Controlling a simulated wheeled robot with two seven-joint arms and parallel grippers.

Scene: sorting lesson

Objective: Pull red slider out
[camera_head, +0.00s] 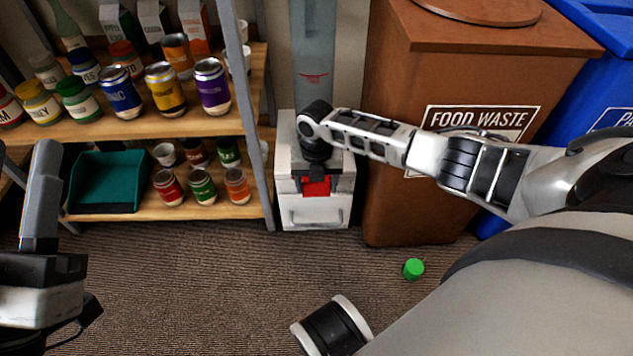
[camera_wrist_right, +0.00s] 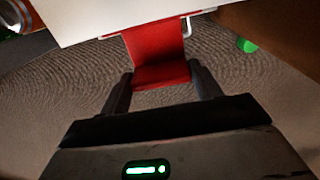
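The red slider (camera_head: 316,187) is at the front of a white dispenser base (camera_head: 312,213) under a tall clear column. My right gripper (camera_head: 316,180) is at the slider, pointing down. In the right wrist view the red slider (camera_wrist_right: 158,62) sticks out from the white base (camera_wrist_right: 120,14), between the two dark fingers of my right gripper (camera_wrist_right: 161,75). The fingers are close along its two sides; whether they press on it I cannot tell. My left gripper (camera_head: 40,190) is at the left edge, away from the dispenser; its finger gap does not show clearly.
A shelf (camera_head: 160,125) with several cans and a teal bin (camera_head: 105,180) stands left of the dispenser. A brown food waste bin (camera_head: 400,200) stands close on its right, with a blue bin beyond. A small green object (camera_head: 413,268) lies on the carpet. The floor in front is mostly clear.

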